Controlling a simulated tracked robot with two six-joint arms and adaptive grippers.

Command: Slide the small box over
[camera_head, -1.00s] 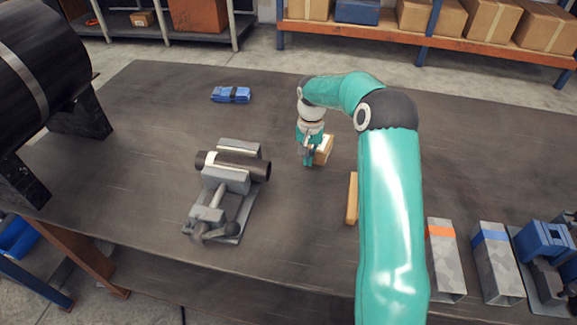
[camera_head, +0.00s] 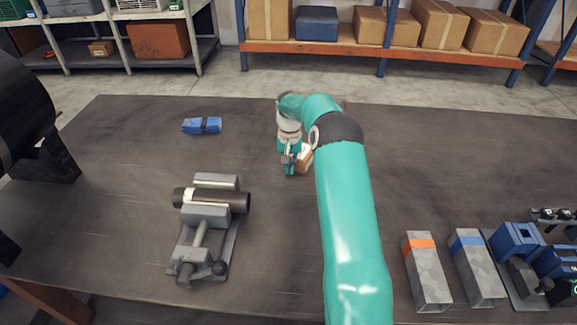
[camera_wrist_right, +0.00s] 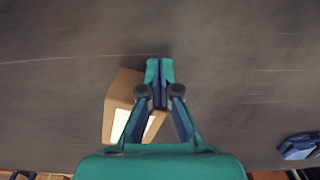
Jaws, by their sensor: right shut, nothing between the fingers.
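The small brown box (camera_head: 304,161) with a white label sits on the dark table in the head view, just right of my right gripper. In the right wrist view the box (camera_wrist_right: 122,92) lies to the left of the fingers and partly behind them. My right gripper (camera_head: 290,172) points down, its fingers together and empty; they also show in the wrist view (camera_wrist_right: 160,72). The fingers are close beside the box; I cannot tell whether they touch it. Part of the box is hidden by my right gripper. My left gripper is out of view.
A vise (camera_head: 205,215) holding a dark pipe stands left of the gripper. A blue object (camera_head: 202,125) lies farther back, and also shows in the wrist view (camera_wrist_right: 299,146). The table's back right is clear.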

